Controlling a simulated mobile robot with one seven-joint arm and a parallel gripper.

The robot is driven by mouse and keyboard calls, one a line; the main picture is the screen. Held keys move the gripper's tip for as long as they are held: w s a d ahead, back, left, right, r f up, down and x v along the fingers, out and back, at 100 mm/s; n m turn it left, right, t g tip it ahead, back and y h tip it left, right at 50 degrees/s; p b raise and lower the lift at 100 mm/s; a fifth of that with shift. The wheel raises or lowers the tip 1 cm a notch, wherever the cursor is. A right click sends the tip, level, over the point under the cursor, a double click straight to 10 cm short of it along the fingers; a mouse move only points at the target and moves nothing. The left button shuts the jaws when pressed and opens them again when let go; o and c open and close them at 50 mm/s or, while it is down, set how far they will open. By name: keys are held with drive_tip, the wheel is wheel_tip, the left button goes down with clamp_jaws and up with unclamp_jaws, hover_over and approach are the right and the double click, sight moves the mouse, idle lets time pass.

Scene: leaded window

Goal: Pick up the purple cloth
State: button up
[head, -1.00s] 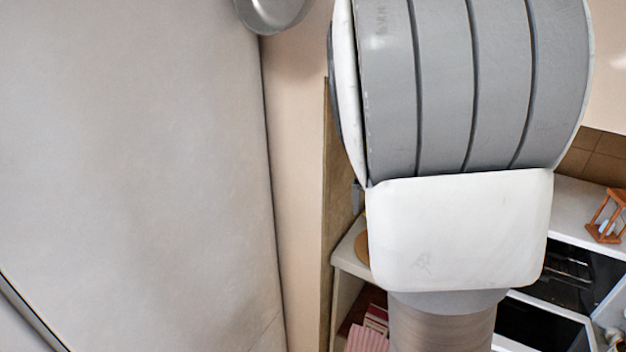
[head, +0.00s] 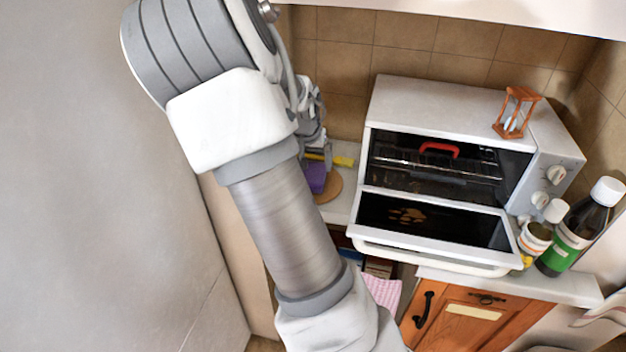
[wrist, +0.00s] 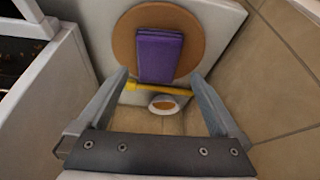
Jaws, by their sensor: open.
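The purple cloth (wrist: 160,55) is a folded rectangle lying on a round brown board (wrist: 195,25) on the counter, seen in the wrist view. In the head view the cloth (head: 316,177) shows partly beside my arm, on the edge of the board (head: 333,186). My gripper (wrist: 160,82) is open and empty in the wrist view, with its two fingers pointing toward the cloth's near end, one on each side. In the head view my gripper (head: 322,150) is partly hidden and shows near the cloth. The height gap to the cloth cannot be told.
A yellow-handled item (wrist: 160,88) and a small round white-rimmed thing (wrist: 164,104) lie close to the cloth. A toaster oven (head: 450,110) with its door down stands to the right, a wooden hourglass (head: 515,112) on top. Bottles (head: 582,228) stand beside it. A tiled wall is behind.

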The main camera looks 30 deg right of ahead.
drive_tip(key=x, duration=0.2)
drive_tip(key=b+x, duration=0.1)
drive_tip(key=x, duration=0.1)
drive_tip(key=shift+d+f, duration=0.1)
drive_tip(key=shift+d, duration=0.25)
drive_tip(key=shift+w+d+f, duration=0.1)
drive_tip(key=shift+w+f, duration=0.05)
drive_tip(key=shift+f, duration=0.25)
drive_tip(key=shift+f+b, duration=0.25)
drive_tip(key=shift+b, duration=0.05)
drive_tip(key=c, duration=1.2)
wheel_tip(320, 180, up, 10)
drive_tip(key=shift+r+p, duration=0.25)
drive_tip(key=shift+p, duration=0.95)
